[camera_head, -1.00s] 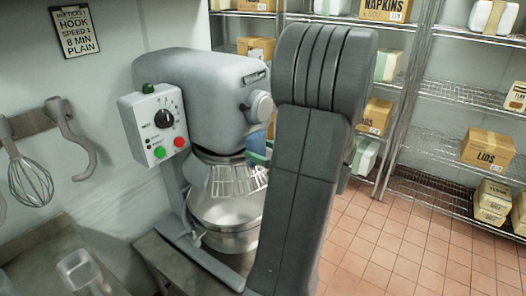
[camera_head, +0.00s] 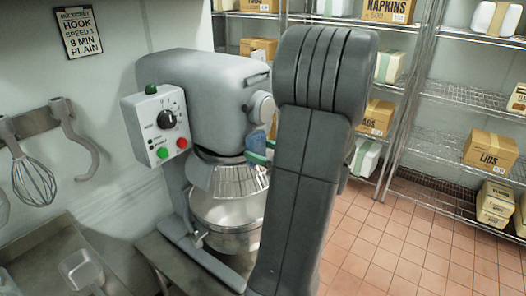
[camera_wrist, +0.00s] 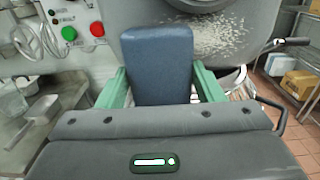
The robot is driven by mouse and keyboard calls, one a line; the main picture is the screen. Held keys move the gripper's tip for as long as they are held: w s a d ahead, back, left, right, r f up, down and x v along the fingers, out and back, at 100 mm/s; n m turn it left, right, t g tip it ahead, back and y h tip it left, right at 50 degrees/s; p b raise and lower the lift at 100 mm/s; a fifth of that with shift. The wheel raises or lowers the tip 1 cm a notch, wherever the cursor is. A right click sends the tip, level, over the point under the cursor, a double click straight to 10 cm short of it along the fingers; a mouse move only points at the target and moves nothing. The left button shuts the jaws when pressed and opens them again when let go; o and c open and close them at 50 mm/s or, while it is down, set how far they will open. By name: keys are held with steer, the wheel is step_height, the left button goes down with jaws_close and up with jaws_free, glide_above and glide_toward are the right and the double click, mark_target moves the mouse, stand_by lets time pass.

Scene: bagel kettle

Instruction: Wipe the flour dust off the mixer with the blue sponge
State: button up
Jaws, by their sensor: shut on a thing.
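The grey mixer (camera_head: 205,90) stands against the wall, with a control box and a steel bowl (camera_head: 225,218) under its head. In the wrist view, pale flour dust (camera_wrist: 215,38) lies on the mixer's grey head. My gripper (camera_wrist: 160,88) is shut on the blue sponge (camera_wrist: 158,62), which stands upright between the green fingers. The sponge is just left of the dust and overlaps its edge in the picture; I cannot tell whether it touches the mixer. In the head view, the sponge (camera_head: 257,140) is mostly hidden behind my arm, close to the mixer head's front.
The control box (camera_head: 157,124) with red and green buttons sits on the mixer's left. A whisk (camera_head: 33,180) and a hook (camera_head: 80,140) hang on the wall. Wire shelves (camera_head: 455,92) with boxes stand at the back right. The tiled floor (camera_head: 370,240) is clear.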

steer(key=shift+w+a, duration=0.35)
steer(key=shift+a, duration=0.1)
stand_by(0.3)
steer(key=shift+w+d, duration=0.75)
steer(key=shift+w, duration=0.05)
steer(key=shift+w+d+p, duration=0.95)
steer(key=shift+w+d, duration=0.85)
steer(key=shift+w, duration=0.9)
steer(key=shift+s+a+b, duration=0.1)
steer(key=shift+s+a, duration=0.75)
steer(key=shift+s, duration=0.35)
steer(key=shift+s+a+b, duration=0.1)
steer(key=shift+s+a, duration=0.8)
steer(key=shift+s, duration=0.25)
steer(key=shift+s+a+b, duration=0.1)
steer(key=shift+s+a, duration=0.75)
steer(key=shift+s, duration=0.35)
steer(key=shift+w+d+p, duration=0.2)
steer(key=shift+w+d, duration=0.5)
steer(key=shift+w, duration=0.25)
steer(key=shift+w+d+p, duration=0.2)
steer(key=shift+w+d, duration=0.45)
steer(key=shift+w, duration=0.25)
steer(key=shift+w+d, duration=0.1)
steer(key=w+d, duration=0.2)
steer(key=w, duration=0.1)
steer(key=shift+d+p, duration=0.15)
steer(key=shift+p, duration=0.25)
